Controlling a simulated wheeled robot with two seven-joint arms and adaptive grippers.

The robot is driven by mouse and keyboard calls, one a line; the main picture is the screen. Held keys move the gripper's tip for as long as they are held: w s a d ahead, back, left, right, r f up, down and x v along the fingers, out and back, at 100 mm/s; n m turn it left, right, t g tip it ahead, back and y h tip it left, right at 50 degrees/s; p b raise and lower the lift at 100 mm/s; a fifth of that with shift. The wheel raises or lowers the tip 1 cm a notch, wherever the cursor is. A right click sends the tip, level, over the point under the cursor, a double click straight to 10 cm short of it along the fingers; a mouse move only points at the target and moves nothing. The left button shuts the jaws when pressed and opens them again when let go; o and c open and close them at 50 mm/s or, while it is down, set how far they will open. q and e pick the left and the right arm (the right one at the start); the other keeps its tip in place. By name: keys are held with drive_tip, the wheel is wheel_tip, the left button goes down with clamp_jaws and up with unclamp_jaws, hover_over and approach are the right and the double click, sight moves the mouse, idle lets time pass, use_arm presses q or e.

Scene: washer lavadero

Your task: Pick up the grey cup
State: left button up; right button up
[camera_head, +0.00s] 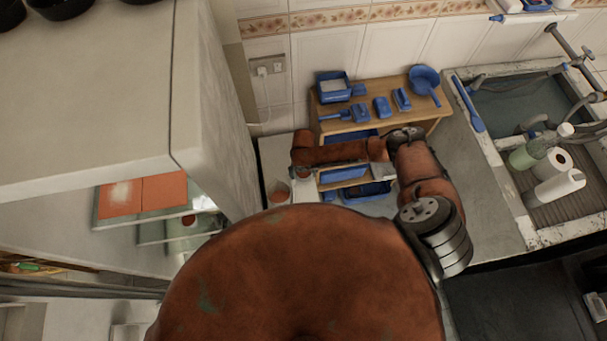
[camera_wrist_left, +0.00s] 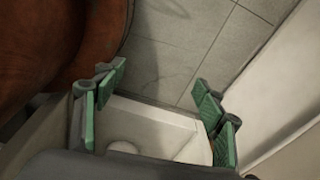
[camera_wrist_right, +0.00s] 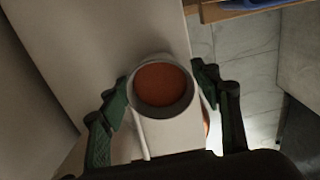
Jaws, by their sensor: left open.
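A cup with a pale grey rim and a reddish-brown inside (camera_wrist_right: 162,86) shows in the right wrist view, upright and mouth toward the camera. My right gripper (camera_wrist_right: 162,80) is open, with one green finger on each side of the cup. I cannot tell whether either finger touches it. In the head view, a cup with a reddish inside (camera_head: 279,191) stands on a white surface, just left of the end of my right arm. My left gripper (camera_wrist_left: 150,100) is open and empty above a pale object and the tiled floor; it is hidden in the head view.
A wooden shelf (camera_head: 440,112) with several blue items stands behind my right arm. A stone sink (camera_head: 514,215) with bottles and paper rolls is at the right. A tall white cabinet (camera_head: 215,100) stands close on the left.

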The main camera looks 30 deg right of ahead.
drive_tip(key=c, duration=0.5)
drive_tip(key=shift+c, duration=1.4)
drive_tip(key=c, duration=0.4)
use_arm(q)
drive_tip(key=shift+s+a, duration=0.15)
drive_tip(key=shift+s, duration=0.6)
use_arm(e)
drive_tip(key=shift+c, duration=0.2)
use_arm(q)
drive_tip(key=shift+w, duration=0.1)
use_arm(e)
drive_tip(key=shift+r, duration=0.1)
